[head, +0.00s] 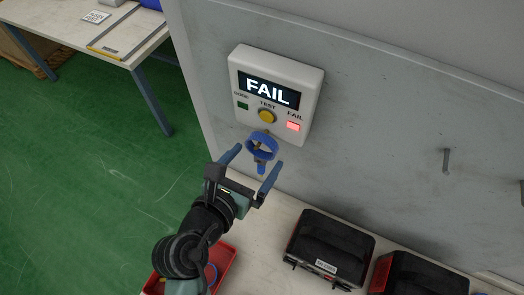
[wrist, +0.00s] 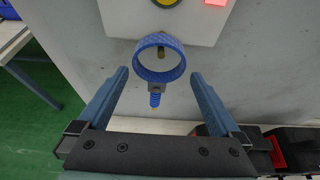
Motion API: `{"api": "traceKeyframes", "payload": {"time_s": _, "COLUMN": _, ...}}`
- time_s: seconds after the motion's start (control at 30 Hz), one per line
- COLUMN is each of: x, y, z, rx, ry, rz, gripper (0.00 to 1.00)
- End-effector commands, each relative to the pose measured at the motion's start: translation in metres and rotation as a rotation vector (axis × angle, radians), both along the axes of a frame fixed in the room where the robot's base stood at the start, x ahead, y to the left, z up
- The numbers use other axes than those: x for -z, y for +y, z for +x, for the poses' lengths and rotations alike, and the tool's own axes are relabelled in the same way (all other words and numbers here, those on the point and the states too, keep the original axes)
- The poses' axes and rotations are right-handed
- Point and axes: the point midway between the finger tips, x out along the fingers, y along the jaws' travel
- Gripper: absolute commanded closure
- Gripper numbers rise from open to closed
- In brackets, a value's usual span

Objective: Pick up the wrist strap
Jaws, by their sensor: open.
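The blue wrist strap (head: 262,147) is a ring-shaped band with a small clasp and a short coiled blue cord below it. It hangs at the lower edge of the white tester box (head: 275,122) on the grey wall panel. In the wrist view the strap (wrist: 160,59) is upright, between and just beyond the fingertips. My gripper (head: 255,170) is open, with one blue finger on each side of the strap. In the wrist view neither finger of my gripper (wrist: 159,77) appears to touch it. How the strap is attached behind is partly hidden.
The tester shows FAIL, with a red lamp (head: 293,126) lit and a yellow button (head: 266,116). Black cases (head: 330,245) and a red tray (head: 222,265) sit on the bench below. A wall hook (head: 446,160) is at right. Another table (head: 95,40) stands at upper left over green floor.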

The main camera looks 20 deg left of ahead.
Motion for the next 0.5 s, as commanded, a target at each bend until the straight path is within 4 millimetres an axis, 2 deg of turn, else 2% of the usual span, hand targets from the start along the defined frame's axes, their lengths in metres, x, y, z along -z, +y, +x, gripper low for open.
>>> {"api": "traceKeyframes", "payload": {"time_s": 0.1, "x": 0.004, "y": 0.000, "z": 0.013, "rx": -0.001, "ry": 0.000, "rz": 0.001, "gripper": 0.00}}
{"api": "traceKeyframes", "payload": {"time_s": 0.27, "x": 0.006, "y": 0.000, "z": 0.022, "rx": -0.001, "ry": 0.000, "rz": 0.001, "gripper": 0.00}}
{"api": "traceKeyframes", "payload": {"time_s": 0.5, "x": 0.013, "y": 0.000, "z": 0.054, "rx": 0.001, "ry": 0.000, "rz": 0.002, "gripper": 0.00}}
